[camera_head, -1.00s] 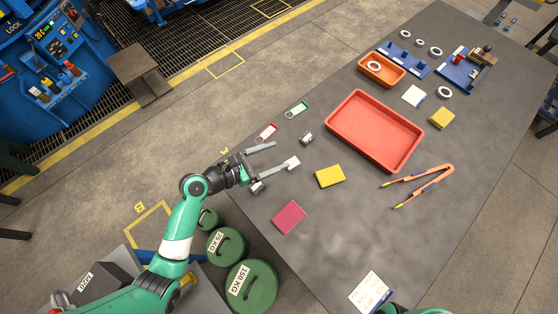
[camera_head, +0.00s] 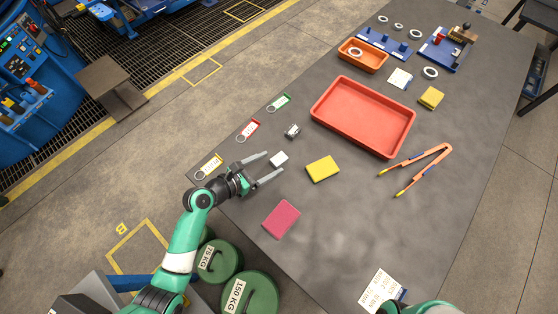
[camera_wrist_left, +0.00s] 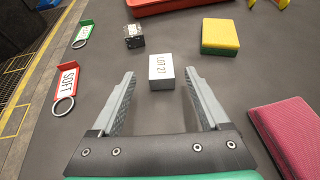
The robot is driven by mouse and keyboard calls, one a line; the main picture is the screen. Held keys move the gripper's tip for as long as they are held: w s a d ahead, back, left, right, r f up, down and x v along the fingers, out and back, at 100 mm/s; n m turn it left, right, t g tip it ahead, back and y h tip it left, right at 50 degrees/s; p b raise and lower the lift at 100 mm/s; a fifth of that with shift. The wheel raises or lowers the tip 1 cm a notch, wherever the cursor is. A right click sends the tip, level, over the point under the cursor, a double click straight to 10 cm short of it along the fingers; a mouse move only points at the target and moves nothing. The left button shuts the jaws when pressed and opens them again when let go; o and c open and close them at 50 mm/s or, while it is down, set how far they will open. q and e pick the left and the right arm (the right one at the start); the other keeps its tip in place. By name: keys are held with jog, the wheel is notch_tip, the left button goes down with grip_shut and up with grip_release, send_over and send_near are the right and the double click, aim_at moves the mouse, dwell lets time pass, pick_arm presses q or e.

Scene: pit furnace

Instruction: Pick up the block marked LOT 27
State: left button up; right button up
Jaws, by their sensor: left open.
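The small pale block marked LOT 27 (camera_wrist_left: 161,72) lies on the grey table (camera_head: 340,225), its label readable in the left wrist view. It also shows as a small white block in the head view (camera_head: 278,159). My left gripper (camera_head: 274,163) is open, its two fingers pointing at the block. In the left wrist view the block is between and slightly beyond the fingertips (camera_wrist_left: 160,78), with a gap on each side. Only a green part of my right arm shows at the bottom of the head view; its gripper is out of sight.
A small metallic block (camera_head: 292,131) and a yellow block (camera_head: 322,168) lie close by. A magenta block (camera_head: 281,219) is nearer the edge. Red (camera_head: 248,131), green (camera_head: 279,103) and yellow (camera_head: 208,166) tags line the left edge. A red tray (camera_head: 350,121) and orange tongs (camera_head: 425,166) lie beyond.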

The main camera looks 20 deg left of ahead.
aim_at(279, 158)
pick_arm(q)
jog(key=b+x, duration=0.2)
jog(key=x, duration=0.2)
jog(key=shift+w+d, duration=0.25)
jog(key=shift+w, duration=0.05)
grip_shut()
jog(key=shift+r, duration=0.15)
